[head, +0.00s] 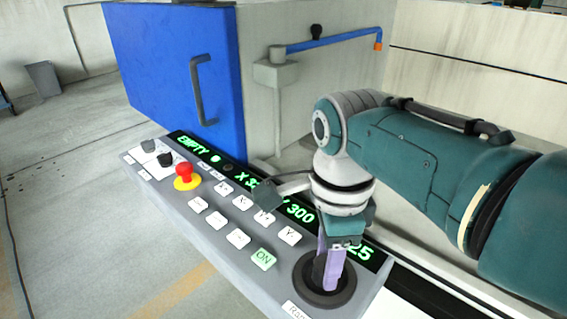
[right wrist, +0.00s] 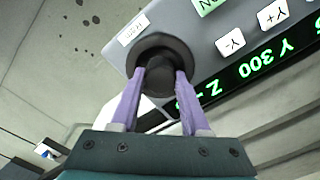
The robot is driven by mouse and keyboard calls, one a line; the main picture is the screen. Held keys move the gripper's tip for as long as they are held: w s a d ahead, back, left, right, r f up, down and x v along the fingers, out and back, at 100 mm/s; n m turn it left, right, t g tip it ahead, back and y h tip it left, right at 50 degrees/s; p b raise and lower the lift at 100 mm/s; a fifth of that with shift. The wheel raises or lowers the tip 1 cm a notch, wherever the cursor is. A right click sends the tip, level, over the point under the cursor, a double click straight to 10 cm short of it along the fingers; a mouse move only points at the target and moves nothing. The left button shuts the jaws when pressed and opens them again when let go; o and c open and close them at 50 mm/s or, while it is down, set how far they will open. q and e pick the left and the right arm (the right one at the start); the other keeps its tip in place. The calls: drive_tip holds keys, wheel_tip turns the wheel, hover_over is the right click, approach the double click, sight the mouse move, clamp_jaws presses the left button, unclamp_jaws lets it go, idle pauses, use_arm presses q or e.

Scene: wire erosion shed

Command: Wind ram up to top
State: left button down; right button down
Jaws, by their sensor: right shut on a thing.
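The control panel (head: 222,238) is a long grey sloping console with a dark strip of green digits (head: 300,212). At its near right end is a round black control (head: 302,284), with a label beside it that is partly cut off and seems to begin "RA". My right gripper (head: 328,284) points down at this control. In the right wrist view its two purple fingers (right wrist: 160,78) are shut on the black knob (right wrist: 166,80), one on each side. The display reads "EMPTY", X, "Y 300" and a Z value ending in 25, partly hidden by my right arm. The ram itself is not identifiable.
A red emergency stop (head: 184,172) on a yellow disc, several white keys (head: 239,238), a green-lettered ON key (head: 263,258) and dark knobs (head: 165,159) share the panel. Behind stands a blue cabinet door (head: 165,65) with a dark handle (head: 198,90). Open floor lies left.

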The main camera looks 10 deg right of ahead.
drive_tip(key=n+p, duration=0.1)
drive_tip(key=n, duration=0.3)
drive_tip(key=shift+n, duration=0.3)
drive_tip(key=n, duration=0.5)
drive_tip(key=shift+p, duration=0.4)
drive_tip(key=n, duration=0.9)
drive_tip(key=shift+n, duration=0.3)
drive_tip(key=n, duration=0.9)
drive_tip(key=shift+p, duration=0.3)
drive_tip(key=n, duration=0.4)
drive_tip(key=shift+n, duration=1.7)
